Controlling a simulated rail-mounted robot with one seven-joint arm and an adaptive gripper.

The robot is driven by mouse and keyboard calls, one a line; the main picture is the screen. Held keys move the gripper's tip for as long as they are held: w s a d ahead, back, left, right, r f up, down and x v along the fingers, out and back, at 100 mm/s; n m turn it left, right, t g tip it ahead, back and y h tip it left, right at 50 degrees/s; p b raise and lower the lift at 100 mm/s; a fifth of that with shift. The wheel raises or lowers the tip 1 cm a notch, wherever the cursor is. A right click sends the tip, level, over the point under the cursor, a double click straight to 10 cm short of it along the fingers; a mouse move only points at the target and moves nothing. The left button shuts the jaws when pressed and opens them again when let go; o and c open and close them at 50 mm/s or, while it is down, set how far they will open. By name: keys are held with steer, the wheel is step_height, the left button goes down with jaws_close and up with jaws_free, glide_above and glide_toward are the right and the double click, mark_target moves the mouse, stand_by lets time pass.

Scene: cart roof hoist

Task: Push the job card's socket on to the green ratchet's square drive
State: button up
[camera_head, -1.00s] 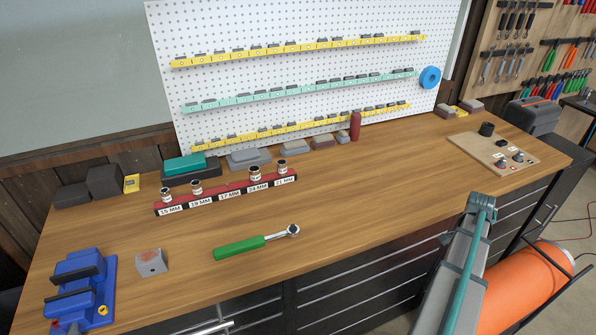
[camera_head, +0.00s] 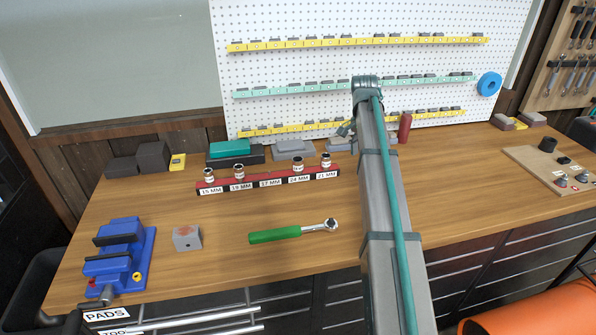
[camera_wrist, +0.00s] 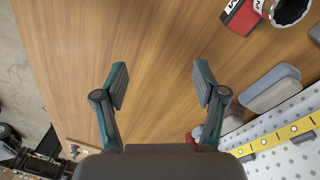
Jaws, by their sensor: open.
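The green ratchet (camera_head: 275,234) lies on the bench, its silver head and square drive end to the right. A red rail (camera_head: 268,180) stands behind it with labels 15, 19, 17, 24 and 21 MM. Chrome sockets stand over the 15 (camera_head: 209,174), 19 (camera_head: 239,171), 24 (camera_head: 297,163) and 21 (camera_head: 326,160) labels; the 17 place looks empty. I see no readable job card. In the wrist view my gripper (camera_wrist: 160,82) is open and empty above bare wood. The rail's end and one socket (camera_wrist: 291,9) show at its upper right.
Cases and blocks line the back below the pegboard (camera_head: 300,70), with a red bottle (camera_head: 405,128). A board with knobs (camera_head: 550,170) is at the right. The bench front is mostly clear.

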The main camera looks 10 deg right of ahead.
mark_target(298, 159)
steer(key=w+a+r+n, duration=0.1)
steer(key=w+a, duration=0.1)
steer(key=a, duration=0.4)
steer(key=w+a+r+n+b, duration=0.1)
steer(key=w+a, duration=0.1)
steer(key=a, duration=0.5)
steer(key=w+a+r+n+y, duration=0.1)
steer(key=w+a+r, duration=0.1)
steer(key=a, duration=0.5)
steer(key=shift+w+a+n+t, duration=0.25)
steer(key=shift+w+n+t, duration=0.15)
steer(key=shift+w, duration=0.2)
steer(key=shift+a+f, duration=0.15)
steer(key=shift+a, duration=0.15)
step_height(298, 159, down, 5)
steer(key=shift+d+r+p, duration=0.1)
steer(key=shift+p, duration=0.4)
steer(key=shift+d+f+p, duration=0.2)
steer(key=shift+f+p, duration=0.4)
steer(key=shift+f, duration=0.6)
steer(key=shift+d+f+p, duration=0.15)
steer(key=shift+f+p, duration=0.4)
steer(key=shift+f, duration=0.6)
steer(key=shift+w+f, duration=0.1)
steer(key=shift+f, duration=0.4)
steer(key=c, duration=1.3)
steer(key=shift+o, duration=0.2)
steer(key=shift+r, duration=0.2)
